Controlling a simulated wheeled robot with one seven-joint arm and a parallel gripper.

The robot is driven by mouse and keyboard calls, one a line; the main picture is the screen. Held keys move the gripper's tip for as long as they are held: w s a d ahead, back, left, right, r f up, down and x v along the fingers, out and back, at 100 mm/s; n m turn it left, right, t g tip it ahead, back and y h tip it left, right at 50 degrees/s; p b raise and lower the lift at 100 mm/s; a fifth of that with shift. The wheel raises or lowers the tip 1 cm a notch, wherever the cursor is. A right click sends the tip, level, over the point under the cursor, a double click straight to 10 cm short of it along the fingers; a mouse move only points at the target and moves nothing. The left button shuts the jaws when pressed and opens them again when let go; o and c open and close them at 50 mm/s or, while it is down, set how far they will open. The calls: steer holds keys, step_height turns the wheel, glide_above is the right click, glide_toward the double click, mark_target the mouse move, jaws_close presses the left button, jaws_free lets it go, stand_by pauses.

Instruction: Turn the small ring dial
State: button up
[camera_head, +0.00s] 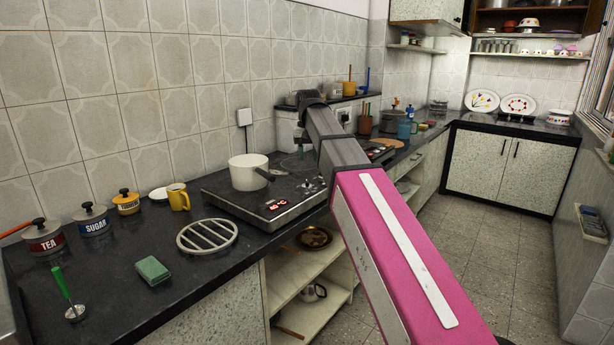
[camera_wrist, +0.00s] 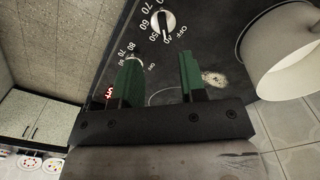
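The black cooktop (camera_head: 232,197) stands on the counter. In the wrist view its panel (camera_wrist: 215,30) carries a round pale dial (camera_wrist: 163,21) ringed by white numbers and an OFF mark. Smaller numbers (camera_wrist: 131,47) mark a second dial area, partly covered by my left green finger; I cannot tell that dial's full shape. My gripper (camera_wrist: 160,56) has its two green fingers apart, with nothing between them. The pale dial lies beyond the fingertips, apart from them. In the head view my arm hides much of the cooktop's right side.
A white pot (camera_head: 248,171) sits on the cooktop and also shows close by at right in the wrist view (camera_wrist: 286,55). A round grey trivet (camera_head: 207,236), a green sponge (camera_head: 152,270) and a yellow mug (camera_head: 178,197) stand on the dark counter to the left.

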mark_target(307, 181)
steer(key=f, duration=0.9)
steer(key=shift+w+a+f, duration=0.2)
steer(key=shift+w+f, duration=0.15)
steer(key=shift+w, duration=0.05)
jaws_close()
